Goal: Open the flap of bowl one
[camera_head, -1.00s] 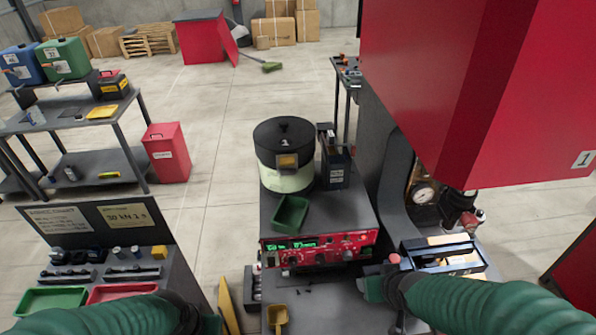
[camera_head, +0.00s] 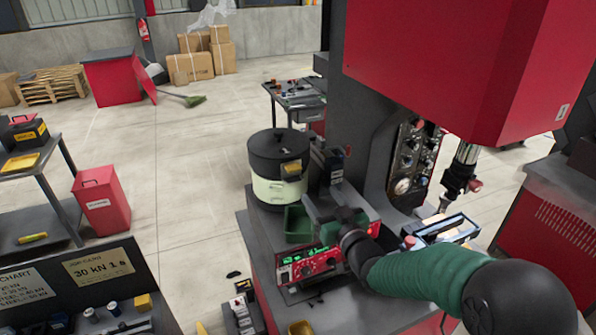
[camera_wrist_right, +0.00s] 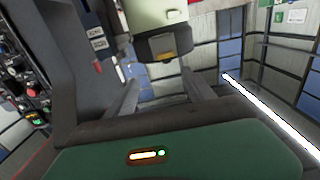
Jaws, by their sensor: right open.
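Bowl one (camera_head: 265,190) is a cream drum with a black lid, standing on the dark bench. Its flap (camera_head: 293,171) is a small dark plate with a yellow patch on the drum's front and appears closed. The flap also shows in the right wrist view (camera_wrist_right: 163,47), above and beyond the fingers. My right gripper (camera_head: 322,204) is open and empty, in front of and below the flap, apart from it. In the right wrist view its two fingers (camera_wrist_right: 158,92) are spread. My left gripper is out of view.
A red control box (camera_head: 308,268) is at the bench front. A dark device (camera_head: 328,163) stands close right of the bowl. A large red press (camera_head: 450,70) overhangs the right side.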

